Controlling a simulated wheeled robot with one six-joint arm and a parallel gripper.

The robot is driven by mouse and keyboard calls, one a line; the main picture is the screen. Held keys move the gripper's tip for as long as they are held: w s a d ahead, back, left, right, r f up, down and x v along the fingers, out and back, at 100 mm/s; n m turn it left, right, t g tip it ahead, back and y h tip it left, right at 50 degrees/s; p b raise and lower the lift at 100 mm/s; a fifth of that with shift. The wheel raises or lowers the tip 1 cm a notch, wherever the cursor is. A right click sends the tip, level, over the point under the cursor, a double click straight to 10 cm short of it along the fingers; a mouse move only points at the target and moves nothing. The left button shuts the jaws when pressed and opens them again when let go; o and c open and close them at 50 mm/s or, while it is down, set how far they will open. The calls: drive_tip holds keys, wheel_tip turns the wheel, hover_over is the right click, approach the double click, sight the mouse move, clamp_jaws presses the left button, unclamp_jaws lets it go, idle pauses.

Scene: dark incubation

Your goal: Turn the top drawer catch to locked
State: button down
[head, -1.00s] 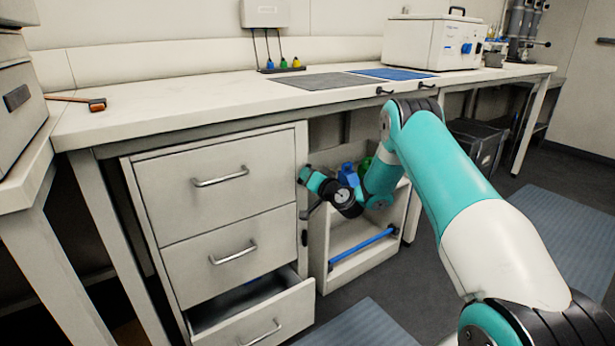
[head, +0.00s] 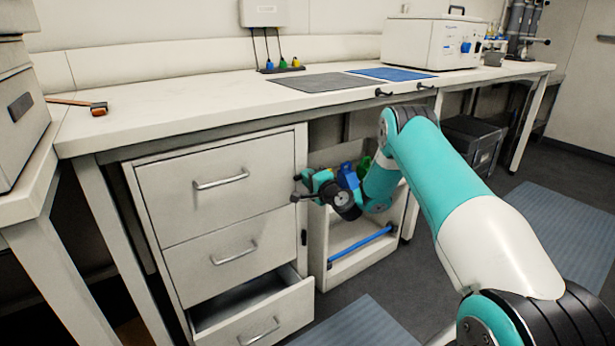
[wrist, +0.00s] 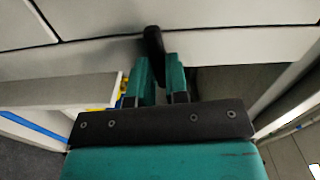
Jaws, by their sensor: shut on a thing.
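The top drawer (head: 220,187) is closed, in a pale cabinet under the bench. My gripper (head: 302,188) is at the cabinet's front right edge, beside this drawer. In the wrist view, my gripper (wrist: 161,66) has its two teal fingers shut on the top drawer catch (wrist: 153,40), a small black lever on the pale front. The catch's lower end is between the fingertips and partly hidden. In the head view my gripper largely covers this spot, and I cannot tell the catch's exact angle there. A similar dark catch (head: 304,238) stands upright beside the middle drawer (head: 215,254).
The bottom drawer (head: 262,320) is pulled out below. An open shelf unit (head: 318,255) with a blue bar and coloured items stands right of the cabinet. The bench top (head: 190,100) overhangs above, with a hammer-like tool (head: 98,109) at left. Floor is free at front right.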

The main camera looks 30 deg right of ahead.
drive_tip(key=shift+m, duration=0.6)
drive_tip(key=c, duration=1.1)
unclamp_jaws()
drive_tip(key=s+b, duration=0.5)
drive_tip(key=b, duration=0.1)
drive_tip(key=s+b, duration=0.5)
drive_tip(key=s, duration=0.1)
drive_tip(key=s+b, duration=0.6)
drive_tip(key=shift+s+d+b, duration=0.2)
drive_tip(key=shift+d+b, duration=0.1)
drive_tip(key=shift+b, duration=0.05)
